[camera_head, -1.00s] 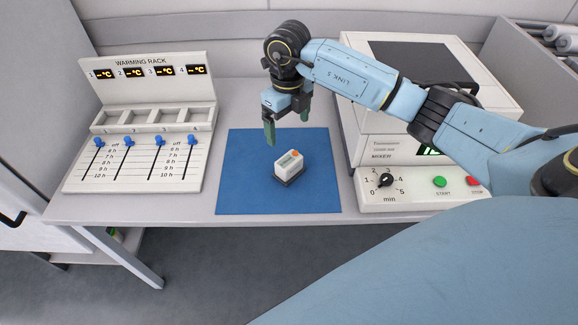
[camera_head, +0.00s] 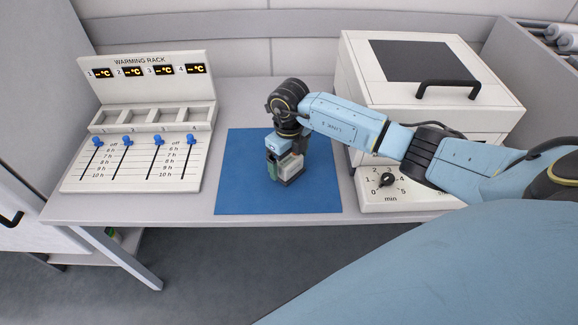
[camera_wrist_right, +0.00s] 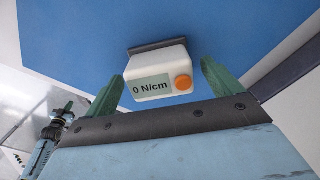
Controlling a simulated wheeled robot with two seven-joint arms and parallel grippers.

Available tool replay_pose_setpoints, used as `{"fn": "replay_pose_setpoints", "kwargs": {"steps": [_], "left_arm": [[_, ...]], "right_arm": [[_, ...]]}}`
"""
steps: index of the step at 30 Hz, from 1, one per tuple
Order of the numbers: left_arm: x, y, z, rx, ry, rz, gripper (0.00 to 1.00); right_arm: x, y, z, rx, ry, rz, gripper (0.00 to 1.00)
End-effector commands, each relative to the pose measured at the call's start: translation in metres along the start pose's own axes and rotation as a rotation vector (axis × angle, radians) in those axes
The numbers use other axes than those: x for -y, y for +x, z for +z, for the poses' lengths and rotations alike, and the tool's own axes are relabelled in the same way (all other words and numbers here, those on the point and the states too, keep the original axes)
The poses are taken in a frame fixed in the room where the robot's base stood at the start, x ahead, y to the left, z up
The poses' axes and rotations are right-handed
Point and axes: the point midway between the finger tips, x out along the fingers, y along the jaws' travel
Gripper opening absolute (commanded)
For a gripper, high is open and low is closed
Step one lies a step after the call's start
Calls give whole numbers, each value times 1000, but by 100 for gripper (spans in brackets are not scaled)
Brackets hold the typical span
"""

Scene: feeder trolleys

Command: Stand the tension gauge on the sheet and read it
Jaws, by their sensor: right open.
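The tension gauge (camera_head: 292,164) is a small white box with a dark base, standing on the blue sheet (camera_head: 240,185). In the right wrist view the gauge (camera_wrist_right: 153,90) shows a display reading "0 N/cm" and an orange button (camera_wrist_right: 183,83). My right gripper (camera_head: 287,172) is lowered over the gauge in the head view and partly hides it. In the right wrist view its two green fingers (camera_wrist_right: 162,85) are open, one on each side of the gauge, with gaps showing. My left gripper is not seen in the head view.
The warming rack (camera_head: 140,160) with blue sliders stands left of the sheet. A white mixer (camera_head: 435,110) with a dark lid panel and handle stands to the right, partly behind my right arm. Bare table lies behind the sheet.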

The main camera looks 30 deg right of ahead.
Motion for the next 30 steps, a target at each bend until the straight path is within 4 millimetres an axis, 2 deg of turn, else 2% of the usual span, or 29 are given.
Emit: {"fn": "replay_pose_setpoints", "kwargs": {"steps": [4,18,19,20,26,30], "left_arm": [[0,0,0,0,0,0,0],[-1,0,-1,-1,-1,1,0],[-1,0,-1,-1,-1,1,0],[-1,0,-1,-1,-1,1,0],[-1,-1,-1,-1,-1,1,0],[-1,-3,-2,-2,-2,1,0]], "right_arm": [[0,-1,0,1,0,0,91],[0,-1,0,1,0,0,29],[0,-2,1,3,0,0,29],[0,-2,1,4,0,0,24],[0,-5,1,4,0,0,24],[2,-22,2,7,0,-2,24]]}}
